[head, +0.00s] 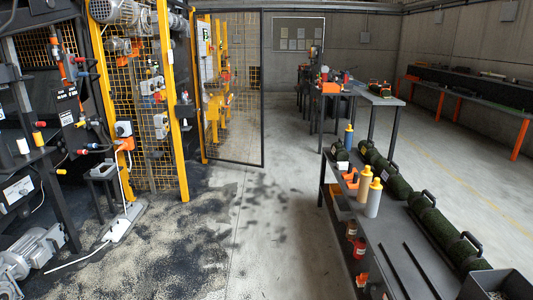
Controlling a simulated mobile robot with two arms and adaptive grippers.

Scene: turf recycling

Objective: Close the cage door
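The cage door (245,90) stands open in the head view. It is a tall dark-framed mesh panel that swings out to the right from a yellow post (199,85). Between this post and another yellow post (173,100) to its left there is an opening in the cage. The door's free edge is the dark upright at its right side. Neither of my grippers shows in this view.
A workbench (400,240) with turf rolls (430,215) and bottles (374,198) stands at the right front. A grey motor (35,252) lies at the lower left. Dark granules (170,250) cover the floor before the cage.

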